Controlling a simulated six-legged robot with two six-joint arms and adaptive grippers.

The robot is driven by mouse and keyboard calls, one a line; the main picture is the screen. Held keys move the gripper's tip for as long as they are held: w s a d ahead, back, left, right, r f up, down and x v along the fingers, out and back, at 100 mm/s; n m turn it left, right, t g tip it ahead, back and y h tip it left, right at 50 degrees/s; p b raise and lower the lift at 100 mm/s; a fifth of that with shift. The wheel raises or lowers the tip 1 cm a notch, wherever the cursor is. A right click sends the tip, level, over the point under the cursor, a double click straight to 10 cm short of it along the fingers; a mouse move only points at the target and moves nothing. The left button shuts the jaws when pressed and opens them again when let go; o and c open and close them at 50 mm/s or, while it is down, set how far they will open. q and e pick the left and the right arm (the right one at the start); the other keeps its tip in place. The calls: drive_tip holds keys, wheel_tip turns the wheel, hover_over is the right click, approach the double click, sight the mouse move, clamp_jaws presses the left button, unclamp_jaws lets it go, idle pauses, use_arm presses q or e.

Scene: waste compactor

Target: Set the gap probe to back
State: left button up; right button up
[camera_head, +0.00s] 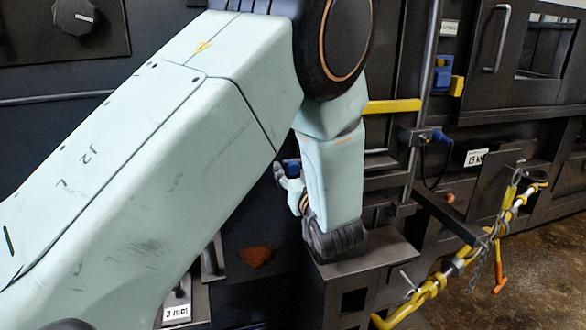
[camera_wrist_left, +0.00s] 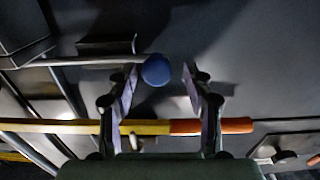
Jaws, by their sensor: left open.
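A round blue knob (camera_wrist_left: 156,70) sits on the end of a thin metal rod that comes in from the left in the left wrist view. I cannot tell for sure whether this is the gap probe. My left gripper (camera_wrist_left: 163,78) is open, with its fingers on either side of the knob's place; the knob is nearer the left finger. I cannot tell whether they touch. In the head view a small blue part (camera_head: 292,168) shows beside my left wrist, and my arm hides most of the gripper. My right gripper is not in view.
A yellow bar with an orange end (camera_wrist_left: 205,127) crosses close to my left fingers. In the head view, a dark box-like ledge (camera_head: 372,262) stands below my wrist. A yellow-wrapped rail (camera_head: 455,265) with a hanging chain stands at right; floor beyond is open.

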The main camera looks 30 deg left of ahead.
use_arm(q)
drive_tip(key=shift+w+d, duration=0.2)
drive_tip(key=shift+f, duration=0.15)
drive_tip(key=shift+c, duration=0.6)
drive_tip(key=shift+s+a, duration=0.15)
drive_tip(key=c, duration=0.5)
clamp_jaws()
